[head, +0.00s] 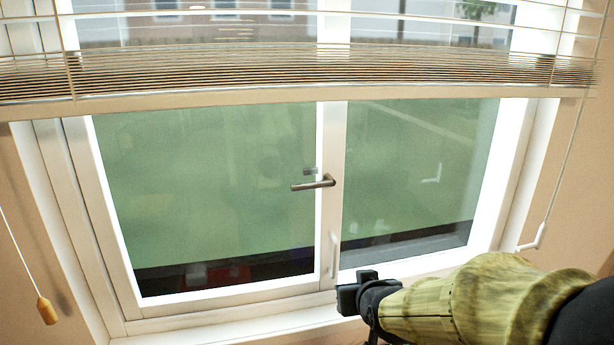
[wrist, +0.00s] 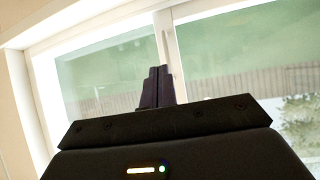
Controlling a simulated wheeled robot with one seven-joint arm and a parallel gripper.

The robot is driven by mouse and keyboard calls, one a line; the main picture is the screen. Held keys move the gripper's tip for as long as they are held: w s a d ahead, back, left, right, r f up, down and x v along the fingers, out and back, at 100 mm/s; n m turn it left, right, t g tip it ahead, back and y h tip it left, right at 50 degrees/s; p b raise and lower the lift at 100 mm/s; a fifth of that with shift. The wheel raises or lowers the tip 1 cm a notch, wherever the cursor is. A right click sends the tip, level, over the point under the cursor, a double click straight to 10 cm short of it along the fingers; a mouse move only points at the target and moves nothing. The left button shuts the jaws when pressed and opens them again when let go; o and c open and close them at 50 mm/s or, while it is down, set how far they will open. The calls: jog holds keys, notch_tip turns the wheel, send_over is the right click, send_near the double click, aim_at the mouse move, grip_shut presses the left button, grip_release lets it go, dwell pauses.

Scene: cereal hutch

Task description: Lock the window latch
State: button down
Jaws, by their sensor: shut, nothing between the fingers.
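The window (head: 330,130) has white frames and two panes that meet at a middle post. A dark grey latch handle (head: 310,185) sits on this post and lies nearly level, its lever pointing left. A slim pale handle (head: 334,253) stands upright lower on the same post. My gripper (head: 348,298) is at the lower right of the post, below both handles and apart from the dark latch. In the wrist view its dark fingers (wrist: 157,88) are together and empty, in front of the post. The dark latch is not seen in the wrist view.
A partly raised blind (head: 300,72) hangs across the window's upper part. A cord with a wooden end (head: 46,310) hangs at the left, and another cord with a white end (head: 537,238) at the right. The sill (head: 230,320) runs below. The space before the panes looks clear.

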jog(key=w+a+r+t+y, duration=0.1)
jog(key=a+r+t, duration=0.3)
jog(key=r, duration=0.6)
jog(key=w+a+r+n+t+y+p, duration=0.1)
jog(key=w+a+r+t+y, duration=0.1)
jog(key=r, duration=0.8)
jog(key=shift+w+a+n+t+y+p, duration=0.3)
jog(key=shift+w+a+t, duration=0.2)
jog(key=shift+a+t, duration=0.5)
jog(key=shift+a+r, duration=0.1)
jog(key=p+x, duration=0.5)
jog(key=x, duration=0.5)
jog(key=shift+s+f+p, duration=0.2)
jog(key=shift+f+p, duration=0.15)
jog(key=shift+f, duration=0.7)
jog(key=shift+s+f+p, duration=0.15)
jog(key=shift+f+p, duration=0.2)
jog(key=shift+f, duration=0.65)
jog(key=shift+d, duration=0.25)
